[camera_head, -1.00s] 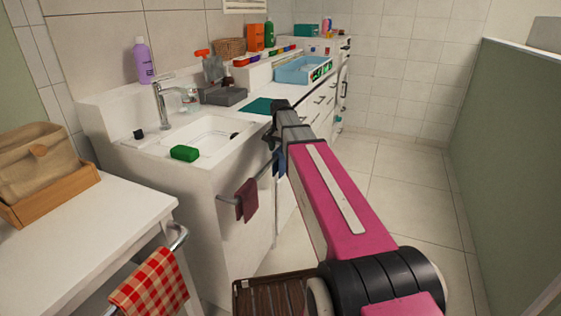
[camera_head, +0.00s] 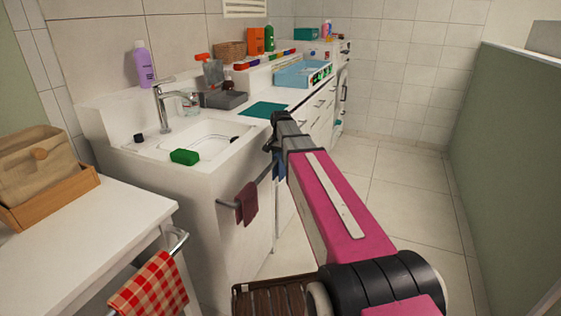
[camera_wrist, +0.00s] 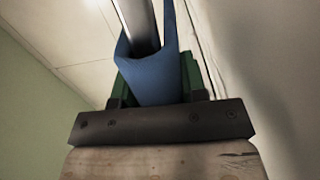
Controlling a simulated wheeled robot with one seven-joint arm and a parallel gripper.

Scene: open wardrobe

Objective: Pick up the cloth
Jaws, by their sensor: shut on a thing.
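The blue cloth (camera_head: 279,167) hangs at the front of the white sink cabinet, partly hidden behind my arm in the head view. In the wrist view the blue cloth (camera_wrist: 155,72) is draped over a metal rail (camera_wrist: 138,22), with fabric on both sides of it. My gripper (camera_wrist: 156,84) is shut on the lower part of the cloth, between its green finger pads. The cloth is still looped around the rail. In the head view my gripper (camera_head: 273,140) is mostly hidden by my wrist, beside the cabinet front.
A dark red cloth (camera_head: 246,203) hangs on the sink cabinet's rail, and a red checked cloth (camera_head: 150,285) hangs on the nearer table's rail. A green sponge (camera_head: 184,157) lies by the sink basin (camera_head: 205,135). The tiled floor (camera_head: 395,195) to the right is clear.

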